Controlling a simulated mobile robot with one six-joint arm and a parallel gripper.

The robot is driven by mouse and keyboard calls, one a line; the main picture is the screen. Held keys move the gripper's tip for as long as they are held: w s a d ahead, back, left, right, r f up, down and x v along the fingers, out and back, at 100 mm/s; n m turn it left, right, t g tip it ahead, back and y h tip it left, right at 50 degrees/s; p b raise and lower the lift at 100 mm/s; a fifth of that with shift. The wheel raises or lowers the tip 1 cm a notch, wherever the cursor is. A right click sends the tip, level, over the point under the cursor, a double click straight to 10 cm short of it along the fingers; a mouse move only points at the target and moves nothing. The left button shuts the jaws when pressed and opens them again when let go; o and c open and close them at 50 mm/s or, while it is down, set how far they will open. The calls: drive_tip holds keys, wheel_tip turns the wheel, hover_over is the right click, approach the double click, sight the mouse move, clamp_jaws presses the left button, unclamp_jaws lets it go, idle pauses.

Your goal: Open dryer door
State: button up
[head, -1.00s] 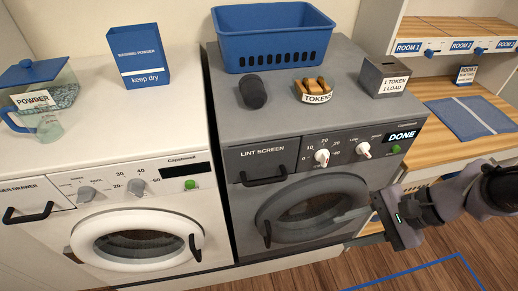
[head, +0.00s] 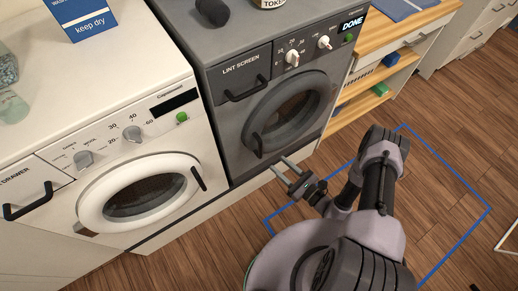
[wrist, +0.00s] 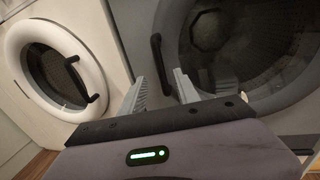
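The grey dryer (head: 225,100) stands right of the white washer, with DONE on its display. Its round door (head: 287,112) looks shut. The black door handle (head: 257,143) is on the door's left side; it also shows in the wrist view (wrist: 160,62). My gripper (head: 279,164) is open and empty, just in front of and slightly below the handle in the head view. In the wrist view the handle appears beyond the gap between my gripper's two fingers (wrist: 162,84). I see no contact with the handle.
The white washer (head: 190,95) with its round door and black handle (head: 198,178) is close on the left. A wooden shelf unit (head: 385,75) stands right of the dryer. Blue tape (head: 453,238) outlines an area of open wooden floor.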

sight(260, 149)
drive_tip(key=b+x, duration=0.2)
drive_tip(key=x, duration=0.8)
drive_tip(key=shift+w+a, duration=0.15)
drive_tip(key=shift+a, duration=0.15)
clamp_jaws()
idle(0.7)
